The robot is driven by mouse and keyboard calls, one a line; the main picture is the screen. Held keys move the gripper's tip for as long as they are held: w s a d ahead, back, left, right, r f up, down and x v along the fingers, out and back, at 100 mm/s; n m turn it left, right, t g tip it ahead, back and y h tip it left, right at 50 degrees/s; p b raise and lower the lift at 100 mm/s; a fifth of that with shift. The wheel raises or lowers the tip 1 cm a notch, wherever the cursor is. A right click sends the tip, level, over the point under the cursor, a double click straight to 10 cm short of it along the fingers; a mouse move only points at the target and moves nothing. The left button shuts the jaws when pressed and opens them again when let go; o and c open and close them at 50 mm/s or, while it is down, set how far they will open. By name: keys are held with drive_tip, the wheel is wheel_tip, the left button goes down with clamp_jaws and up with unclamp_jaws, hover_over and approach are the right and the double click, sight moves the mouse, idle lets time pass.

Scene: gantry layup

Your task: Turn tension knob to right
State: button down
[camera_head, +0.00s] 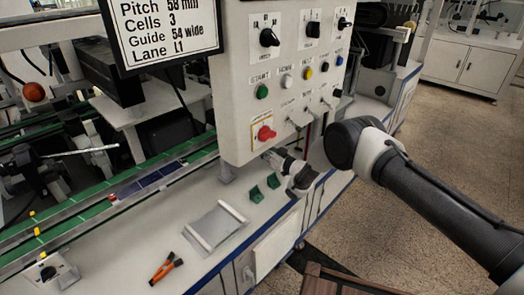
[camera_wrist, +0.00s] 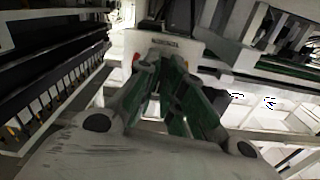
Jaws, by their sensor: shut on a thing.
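A grey control panel (camera_head: 233,84) stands upright in the head view. Three black knobs are along its top: left (camera_head: 269,38), middle (camera_head: 312,30) and right (camera_head: 343,22). Their labels are too small to read, so I cannot tell which is the tension knob.
Coloured buttons, including a green one (camera_head: 262,91), and small levers fill the panel's lower part. A green conveyor (camera_head: 95,212) runs left. Floor is open at right.

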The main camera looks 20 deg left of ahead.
drive_tip(key=shift+f+m, duration=0.1)
drive_tip(key=shift+m, duration=0.3)
drive_tip(key=c, duration=1.5)
unclamp_jaws()
drive_tip(key=shift+c, duration=0.2)
drive_tip(key=v, duration=1.2)
drive_tip(key=shift+s, duration=0.1)
